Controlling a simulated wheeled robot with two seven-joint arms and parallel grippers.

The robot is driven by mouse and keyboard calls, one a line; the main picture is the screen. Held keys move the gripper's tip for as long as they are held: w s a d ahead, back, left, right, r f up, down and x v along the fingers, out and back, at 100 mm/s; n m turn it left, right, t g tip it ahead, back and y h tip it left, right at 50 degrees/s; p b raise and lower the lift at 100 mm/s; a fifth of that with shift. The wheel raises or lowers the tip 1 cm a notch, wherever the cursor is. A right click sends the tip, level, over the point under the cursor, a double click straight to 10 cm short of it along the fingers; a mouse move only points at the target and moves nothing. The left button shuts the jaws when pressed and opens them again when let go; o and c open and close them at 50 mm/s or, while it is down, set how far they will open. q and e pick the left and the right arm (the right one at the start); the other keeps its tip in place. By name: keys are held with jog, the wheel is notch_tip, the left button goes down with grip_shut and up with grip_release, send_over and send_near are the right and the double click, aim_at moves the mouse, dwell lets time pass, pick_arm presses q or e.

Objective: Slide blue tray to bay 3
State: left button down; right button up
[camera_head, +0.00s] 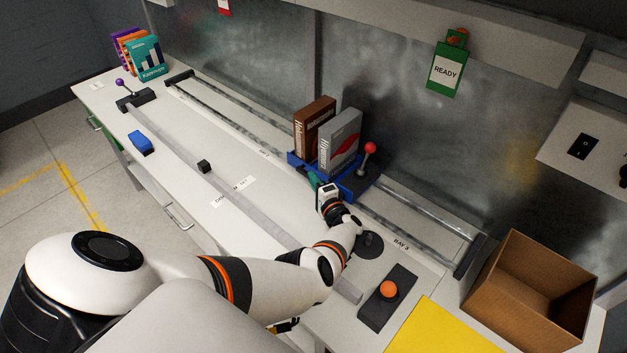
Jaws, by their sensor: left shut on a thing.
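The blue tray (295,160) sits on the rail track at the back of the bench, carrying a brown box-like book (315,127) and a grey one (340,143), both upright. The BAY 3 label (402,245) is on the bench to the right of and nearer than the tray. My left gripper (316,183) is at the tray's front side, shut on what looks like its teal handle; the wrist partly hides the grip. A dark piece at the bottom (286,325) may be my right gripper, mostly hidden.
The rails (425,210) run clear right of the tray to a dark end stop (470,256). A red-knobbed lever (367,158) stands by the tray's right end. An orange button (388,289), open cardboard box (530,290) and yellow sheet (440,330) are at right.

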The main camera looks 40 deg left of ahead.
pick_arm(q)
jog(key=shift+f, duration=0.15)
jog(key=c, duration=1.4)
grip_release()
jog(key=shift+c, duration=0.2)
jog(key=shift+s+d, duration=0.15)
jog(key=shift+d, duration=0.2)
jog(key=p+v, duration=0.3)
jog(key=v, duration=0.3)
jog(key=shift+s+d, duration=0.1)
jog(key=shift+s, duration=0.05)
jog(key=shift+s+d, duration=0.1)
jog(key=shift+d, duration=0.15)
